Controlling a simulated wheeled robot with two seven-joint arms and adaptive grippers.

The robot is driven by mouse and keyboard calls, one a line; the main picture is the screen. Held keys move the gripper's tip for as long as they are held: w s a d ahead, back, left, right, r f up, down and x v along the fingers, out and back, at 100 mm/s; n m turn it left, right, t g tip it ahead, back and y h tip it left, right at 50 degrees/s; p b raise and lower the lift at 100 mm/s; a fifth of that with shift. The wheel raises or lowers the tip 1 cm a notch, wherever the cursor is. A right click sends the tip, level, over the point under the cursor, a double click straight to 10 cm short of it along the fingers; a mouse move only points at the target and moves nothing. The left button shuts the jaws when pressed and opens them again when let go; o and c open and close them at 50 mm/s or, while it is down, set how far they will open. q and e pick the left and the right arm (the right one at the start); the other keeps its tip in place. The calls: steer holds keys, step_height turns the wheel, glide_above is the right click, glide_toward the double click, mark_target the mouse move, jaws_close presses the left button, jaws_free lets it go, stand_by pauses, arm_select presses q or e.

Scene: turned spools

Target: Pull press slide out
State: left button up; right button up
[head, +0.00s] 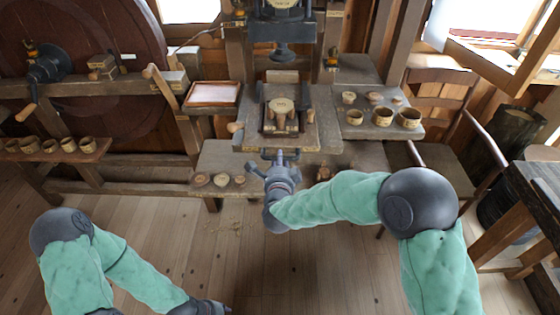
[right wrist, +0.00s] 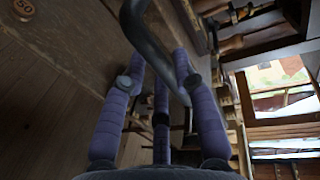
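The press slide (head: 268,126) is a wooden board on the press bed, low at the centre of the head view, with a round wooden spool (head: 281,106) on it. My right gripper (head: 281,153) is just in front of the bed's front edge. In the right wrist view its purple-wrapped fingers (right wrist: 162,85) stand apart, with a dark curved metal bar (right wrist: 152,45) reaching between them. The bar looks like a handle; I cannot tell whether the fingers touch it. My left gripper (head: 212,307) is low at the bottom edge, partly cut off, far from the press.
The press ram (head: 282,52) hangs above the slide. A side shelf (head: 395,131) with several wooden cups is on the right. A lower shelf (head: 209,190) with small round pieces is front left. A chair (head: 440,95) stands at right.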

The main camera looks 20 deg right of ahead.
stand_by(0.3)
steer(key=v, duration=1.2)
step_height(320, 180, down, 22)
steer(key=s+a+n+g+y, duration=0.2)
steer(key=n+g+y, duration=0.4)
steer(key=n, duration=0.5)
steer(key=s+a+f+n+g+y+p, duration=0.1)
steer(key=s+f+n+g, duration=0.6)
steer(key=s+f, duration=0.7)
steer(key=s+g+y, duration=0.1)
steer(key=s, duration=0.2)
steer(key=shift+a+f+n+g, duration=0.15)
steer(key=shift+a+n+g, duration=0.15)
steer(key=shift+a+n, duration=0.1)
steer(key=shift+o, duration=0.3)
steer(key=shift+w, duration=0.1)
